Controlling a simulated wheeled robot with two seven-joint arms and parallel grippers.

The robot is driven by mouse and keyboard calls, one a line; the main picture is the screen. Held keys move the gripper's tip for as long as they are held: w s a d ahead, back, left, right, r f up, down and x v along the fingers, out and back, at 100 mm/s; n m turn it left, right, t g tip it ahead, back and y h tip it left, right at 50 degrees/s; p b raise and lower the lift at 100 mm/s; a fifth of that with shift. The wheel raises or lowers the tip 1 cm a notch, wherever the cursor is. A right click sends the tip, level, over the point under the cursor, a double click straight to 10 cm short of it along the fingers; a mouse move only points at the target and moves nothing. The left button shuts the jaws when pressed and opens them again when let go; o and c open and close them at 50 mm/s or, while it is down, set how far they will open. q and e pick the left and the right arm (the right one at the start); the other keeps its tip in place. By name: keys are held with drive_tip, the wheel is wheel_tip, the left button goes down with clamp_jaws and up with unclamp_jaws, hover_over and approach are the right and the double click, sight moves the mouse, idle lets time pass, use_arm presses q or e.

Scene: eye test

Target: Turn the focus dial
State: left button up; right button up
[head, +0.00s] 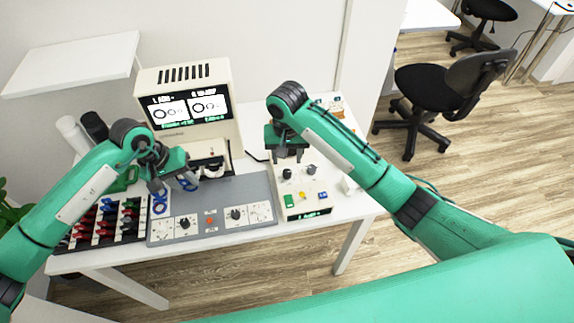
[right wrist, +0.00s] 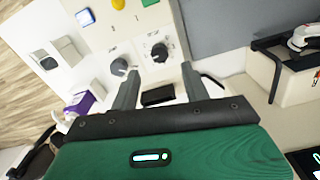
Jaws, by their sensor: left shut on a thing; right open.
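Two dark dials sit on the white control box: the left dial (head: 287,173) and the right dial (head: 311,170). I cannot read which is the focus dial. My right gripper (head: 288,156) is open just behind them. In the right wrist view, the left dial (right wrist: 160,52) lies beyond the gap between the open fingertips (right wrist: 160,72); the other dial (right wrist: 119,66) is beside one fingertip. The fingers hold nothing. My left gripper (head: 172,186) is over the grey panel's back left, shut on what looks like a blue ringed piece (head: 160,203); the grip is partly hidden.
A screen unit (head: 190,78) stands behind. Green (head: 289,200), yellow and blue buttons are on the white box's front.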

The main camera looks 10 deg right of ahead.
wheel_tip(320, 180, up, 6)
drive_tip(key=shift+r, duration=0.15)
idle(0.5)
wheel_tip(320, 180, up, 12)
hover_over(287, 172)
idle(0.5)
drive_tip(key=shift+f, duration=0.2)
idle(1.3)
drive_tip(key=d+f+n+y, duration=0.45)
drive_tip(key=f+n, duration=0.85)
drive_tip(key=n, duration=0.5)
drive_tip(key=shift+t, duration=0.3)
drive_tip(key=x, duration=1.1)
drive_tip(key=shift+s+d+f, duration=0.2)
drive_tip(key=shift+s+f, duration=0.15)
drive_tip(key=shift+f, duration=0.05)
